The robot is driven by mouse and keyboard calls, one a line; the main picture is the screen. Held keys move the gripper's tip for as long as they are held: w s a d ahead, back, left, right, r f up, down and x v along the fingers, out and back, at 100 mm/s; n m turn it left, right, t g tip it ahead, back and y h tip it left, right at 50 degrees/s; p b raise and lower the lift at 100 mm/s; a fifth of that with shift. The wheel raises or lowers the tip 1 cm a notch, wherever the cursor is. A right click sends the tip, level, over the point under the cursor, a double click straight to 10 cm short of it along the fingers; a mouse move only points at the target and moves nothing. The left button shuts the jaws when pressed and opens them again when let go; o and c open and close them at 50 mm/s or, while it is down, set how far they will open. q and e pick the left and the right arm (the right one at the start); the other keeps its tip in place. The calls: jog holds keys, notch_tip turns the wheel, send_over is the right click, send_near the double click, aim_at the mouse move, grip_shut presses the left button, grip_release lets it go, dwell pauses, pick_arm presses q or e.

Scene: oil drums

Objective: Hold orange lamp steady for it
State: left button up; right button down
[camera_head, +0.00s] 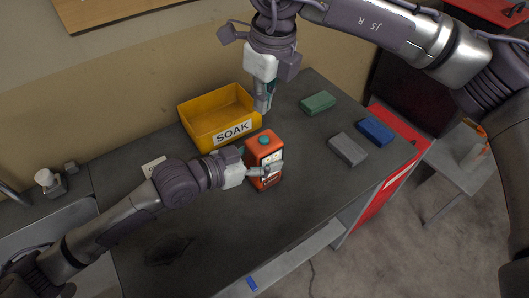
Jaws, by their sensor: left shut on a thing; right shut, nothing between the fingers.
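An orange container (262,148) with a teal round cap stands upright on the dark worktop, near the middle. It looks like a jug or can rather than a lamp. My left gripper (264,172) comes in from the left and is shut on its lower part. My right gripper (263,103) points down behind the orange container, beside the right end of the yellow bin. It is shut and its fingertips are partly hard to make out. No other orange object that could be a lamp shows on the worktop.
A yellow bin (190,119) labelled SOAK stands behind the orange container. Green (317,103), grey (348,150) and blue (375,131) blocks lie to the right. A small label card (154,166) lies at left. The front of the worktop (270,225) is clear.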

aim_at(267, 139)
jog(key=shift+f+n+t+y, duration=0.35)
jog(key=shift+n+t+y, duration=0.2)
jog(key=shift+n, duration=0.35)
jog(key=shift+r+n+t+y, duration=0.1)
jog(key=shift+n+t+y, duration=0.4)
jog(key=shift+n, duration=0.2)
jog(key=shift+s+d+r+n+t+y, duration=0.15)
jog(key=shift+r+n+t+y, duration=0.15)
jog(key=shift+n+t+y, duration=0.4)
pick_arm(q)
jog(key=shift+d, duration=0.1)
pick_arm(e)
jog(key=shift+s+d+f+n+t+y, duration=0.1)
jog(key=shift+f+n+t+y, duration=0.3)
jog(key=shift+f, duration=0.7)
jog(key=shift+s+d+f+n+t+y, duration=0.2)
jog(key=shift+f+n, duration=0.35)
jog(key=shift+f, duration=0.6)
jog(key=shift+w+a+f+n+t+y, duration=0.1)
jog(key=shift+f+n+t+y, duration=0.25)
jog(key=shift+f, duration=0.75)
